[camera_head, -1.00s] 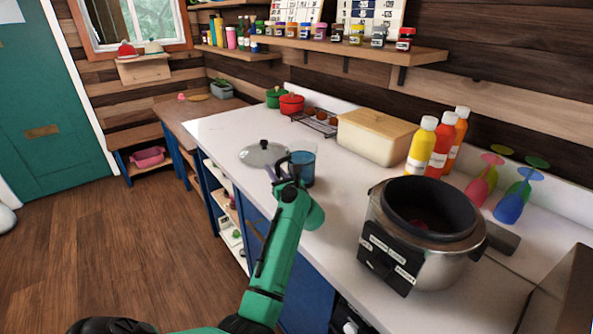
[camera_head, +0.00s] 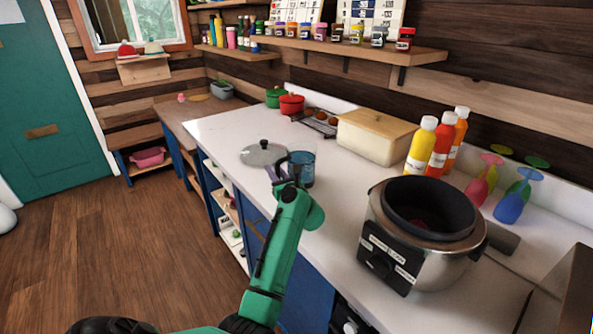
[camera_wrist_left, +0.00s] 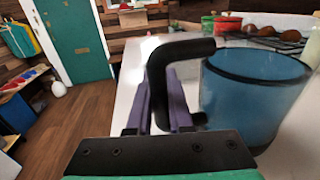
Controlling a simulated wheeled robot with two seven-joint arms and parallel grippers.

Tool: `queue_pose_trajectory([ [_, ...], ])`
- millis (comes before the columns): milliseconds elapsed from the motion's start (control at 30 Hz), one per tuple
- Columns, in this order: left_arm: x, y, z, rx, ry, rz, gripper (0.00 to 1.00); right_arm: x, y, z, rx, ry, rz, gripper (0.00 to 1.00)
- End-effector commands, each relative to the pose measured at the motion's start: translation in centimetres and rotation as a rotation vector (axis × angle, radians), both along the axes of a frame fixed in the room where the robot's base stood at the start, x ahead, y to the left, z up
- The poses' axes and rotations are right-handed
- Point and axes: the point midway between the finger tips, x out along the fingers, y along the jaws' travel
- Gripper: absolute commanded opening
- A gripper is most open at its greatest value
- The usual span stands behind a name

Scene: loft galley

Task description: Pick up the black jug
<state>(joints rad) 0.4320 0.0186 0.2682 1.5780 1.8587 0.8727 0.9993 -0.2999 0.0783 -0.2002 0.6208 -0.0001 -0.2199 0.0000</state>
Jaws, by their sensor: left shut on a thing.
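The jug (camera_head: 303,168) has a see-through blue body and a black handle, and stands upright on the white counter. In the left wrist view its blue body (camera_wrist_left: 252,100) is on the right and its black handle (camera_wrist_left: 184,50) is in the middle. My left gripper (camera_head: 277,173) is at the handle side of the jug. Its purple fingers (camera_wrist_left: 158,92) are shut on the handle, which runs down between them. I cannot tell whether the jug's base touches the counter. My right gripper is not in view.
A glass lid (camera_head: 262,154) lies just beyond the jug. A large steel cooker (camera_head: 453,262) stands at the near right. A cream bin with a wooden lid (camera_head: 372,137) and several bottles (camera_head: 420,147) line the back. The counter (camera_head: 335,205) is clear between jug and cooker.

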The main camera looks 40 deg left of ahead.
Motion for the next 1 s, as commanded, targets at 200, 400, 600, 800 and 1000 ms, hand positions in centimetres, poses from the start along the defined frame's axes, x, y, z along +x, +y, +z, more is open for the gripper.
queue_pose_trajectory([
  [200,0.0,0.0,0.2,0.001,-0.004,0.000,0.00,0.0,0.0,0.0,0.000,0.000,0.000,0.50],
  [400,0.0,0.0,0.4,0.001,-0.005,0.000,0.00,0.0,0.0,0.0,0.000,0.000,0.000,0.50],
  [600,0.0,0.0,1.6,0.000,-0.008,0.000,0.00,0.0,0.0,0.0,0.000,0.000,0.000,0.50],
  [800,0.0,0.0,3.8,0.000,-0.008,0.000,0.00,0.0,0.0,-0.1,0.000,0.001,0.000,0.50],
  [1000,0.0,0.0,6.3,0.002,-0.010,0.000,0.00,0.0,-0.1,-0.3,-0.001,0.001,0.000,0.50],
])
